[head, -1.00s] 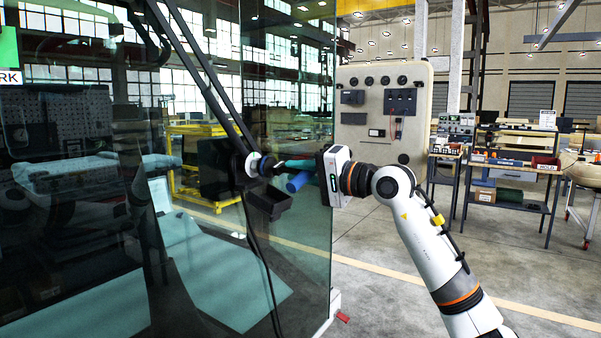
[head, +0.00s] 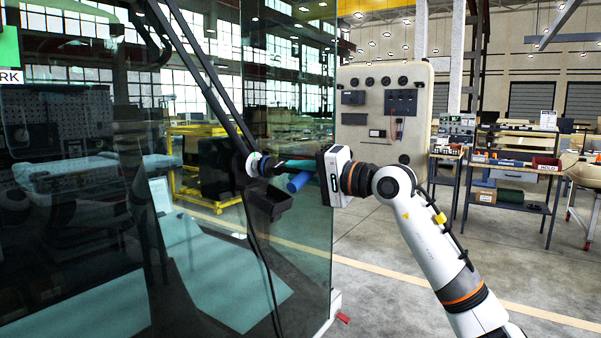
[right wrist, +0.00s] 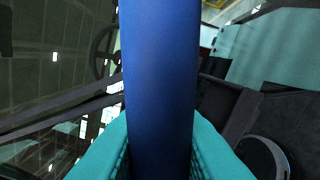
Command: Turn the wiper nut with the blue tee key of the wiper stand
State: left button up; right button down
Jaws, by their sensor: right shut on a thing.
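The blue tee key (head: 298,183) is at the wiper pivot, in front of the cab glass. Its blue bar slants below my right gripper's fingers (head: 303,170). In the right wrist view the blue bar (right wrist: 160,80) runs upright through the middle, between the teal fingers, and my right gripper is shut on it. The dark wiper arms (head: 205,85) come down to a round black pivot (head: 241,167) with a light and blue ring at its right. The wiper nut cannot be made out there. My left gripper is out of view.
A black open box (head: 268,204) hangs just below the pivot, close to the key. The large cab glass (head: 300,270) stands close behind. A cream control panel (head: 383,115) and workbenches (head: 510,175) are farther back. Floor at the right is open.

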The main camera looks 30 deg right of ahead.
aim_at(268, 167)
jog(key=shift+p+x, duration=0.85)
jog(key=shift+x, duration=0.4)
jog(key=shift+r, duration=0.1)
jog(key=m, duration=0.5)
jog(key=shift+p, duration=0.3)
jog(key=m, duration=0.3)
jog(key=shift+r+p, duration=0.1)
jog(key=shift+p, duration=0.25)
jog(key=shift+m, duration=1.2)
